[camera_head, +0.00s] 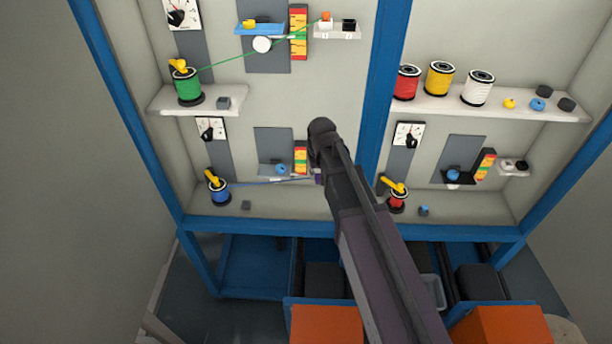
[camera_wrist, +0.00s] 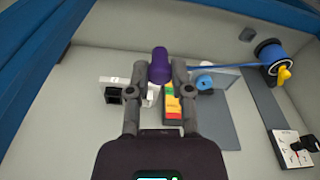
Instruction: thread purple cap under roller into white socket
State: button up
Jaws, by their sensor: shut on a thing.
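My gripper (camera_wrist: 160,70) is shut on the purple cap (camera_wrist: 160,62), which sticks out between the fingertips in the wrist view. In the head view the cap (camera_head: 319,178) shows as a small bit beside my arm. A blue cable (camera_head: 265,182) runs taut from the blue spool (camera_head: 218,190) to the cap. It passes just below the blue roller (camera_head: 281,169) in the head view; contact with the roller cannot be told. In the wrist view, turned upside down, the white socket (camera_wrist: 152,96) is partly hidden behind a finger, beside the black socket (camera_wrist: 114,95).
A red-yellow-green gauge (camera_head: 300,155) stands beside the blue roller; it also shows behind my gripper (camera_wrist: 172,104). The blue frame post (camera_head: 385,80) rises right of this bay. A small grey block (camera_head: 246,205) lies on the bay floor. My arm covers the bay's right side.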

jog(key=w+a+f+n+b, duration=0.2)
jog(key=a+f+n+b, duration=0.1)
jog(key=a+f+b, duration=0.4)
jog(key=w+a+f+n+b, duration=0.3)
jog(key=a+f+n+b, duration=0.1)
jog(key=a+f+b, duration=0.3)
jog(key=w+a+f+n+g+y+b, duration=0.1)
jog(key=w+a+f+n+b, duration=0.2)
jog(key=a+f+b, duration=0.4)
jog(key=shift+a+f+n, duration=0.2)
jog(key=shift+a+n, duration=0.4)
jog(key=shift+a, duration=0.45)
jog(key=shift+a+f+n, duration=0.25)
jog(key=shift+a+n, duration=0.05)
jog(key=shift+a, duration=0.1)
jog(key=shift+d, duration=0.15)
jog(key=shift+d, duration=7.6)
jog(key=shift+s, duration=0.15)
